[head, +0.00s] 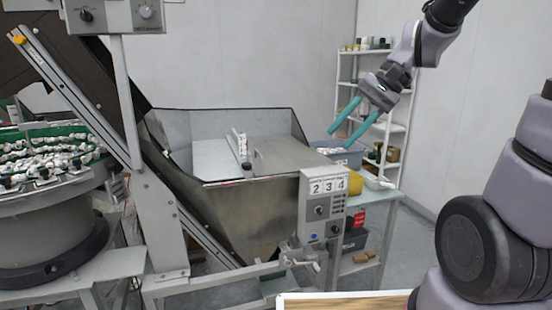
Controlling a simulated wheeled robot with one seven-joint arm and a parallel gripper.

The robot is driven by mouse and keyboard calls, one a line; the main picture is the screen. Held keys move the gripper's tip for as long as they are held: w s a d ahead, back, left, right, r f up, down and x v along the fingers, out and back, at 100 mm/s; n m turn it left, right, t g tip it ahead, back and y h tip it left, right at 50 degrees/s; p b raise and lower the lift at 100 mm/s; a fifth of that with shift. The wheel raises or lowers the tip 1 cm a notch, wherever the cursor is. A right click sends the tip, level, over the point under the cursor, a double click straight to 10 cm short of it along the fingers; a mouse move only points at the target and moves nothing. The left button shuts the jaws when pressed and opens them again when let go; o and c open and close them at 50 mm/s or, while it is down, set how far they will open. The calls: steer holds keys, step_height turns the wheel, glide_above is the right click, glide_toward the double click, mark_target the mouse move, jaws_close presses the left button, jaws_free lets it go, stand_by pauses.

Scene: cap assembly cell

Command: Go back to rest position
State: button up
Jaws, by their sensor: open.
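My gripper (356,124) has two teal fingers spread apart, with nothing between them. It hangs in the air at the right of the head view, tilted down and to the left. It shows in front of the white shelf rack, to the right of the metal hopper (265,205). My arm comes down to it from the top right edge. No object is touching the fingers.
A conveyor incline (75,95) and a round bowl feeder with white caps (45,225) stand at the left. A control box (323,205) reading 234 is at the hopper's front. A shelf rack (340,85), a side table (385,202) and a wooden top's edge (340,302) also show.

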steer(key=s+d+r+n+t+h, duration=0.1)
steer(key=s+d+r+t+h, duration=0.3)
steer(key=d, duration=0.5)
step_height(320, 180, up, 3)
steer(key=t+h, duration=0.1)
steer(key=t, duration=0.1)
steer(key=shift+s+d+n+t, duration=0.2)
steer(key=shift+d+n+t, duration=0.1)
steer(key=shift+d+t, duration=0.1)
steer(key=shift+f+h, duration=0.1)
steer(key=shift+h, duration=0.2)
